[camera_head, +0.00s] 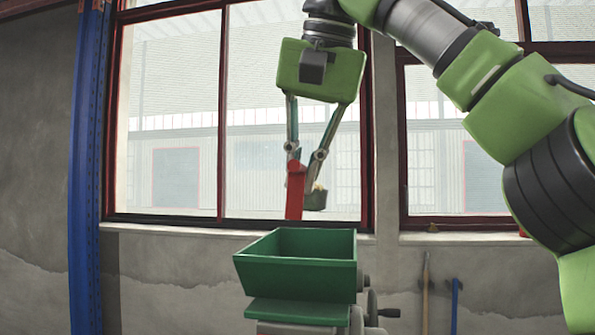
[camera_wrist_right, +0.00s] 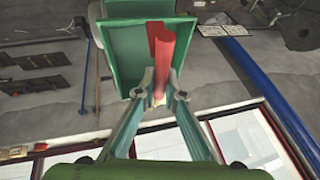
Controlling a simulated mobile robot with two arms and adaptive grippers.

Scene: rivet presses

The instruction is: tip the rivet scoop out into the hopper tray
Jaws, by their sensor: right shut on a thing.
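My right gripper (camera_head: 305,168) hangs down in front of the window, above the hopper tray, shut on the red rivet scoop. The scoop (camera_head: 295,192) points down below the fingers, its lower end a little above the tray's back rim. A small dark piece with a yellowish spot shows beside it; I cannot tell whether it is scoop or fingertip. The green hopper tray (camera_head: 297,274) has sloping walls; its floor is hidden. In the right wrist view, the red scoop (camera_wrist_right: 164,50) extends from the fingertips (camera_wrist_right: 160,82) across the tray (camera_wrist_right: 120,45). No rivets are clearly visible. My left gripper is out of view.
The tray sits on a press with a crank handle (camera_head: 385,313) at its right. A blue post (camera_head: 85,170) stands at the left. Two tools lean on the wall at the right, one blue-handled (camera_head: 455,305). The window sill (camera_head: 170,229) runs behind.

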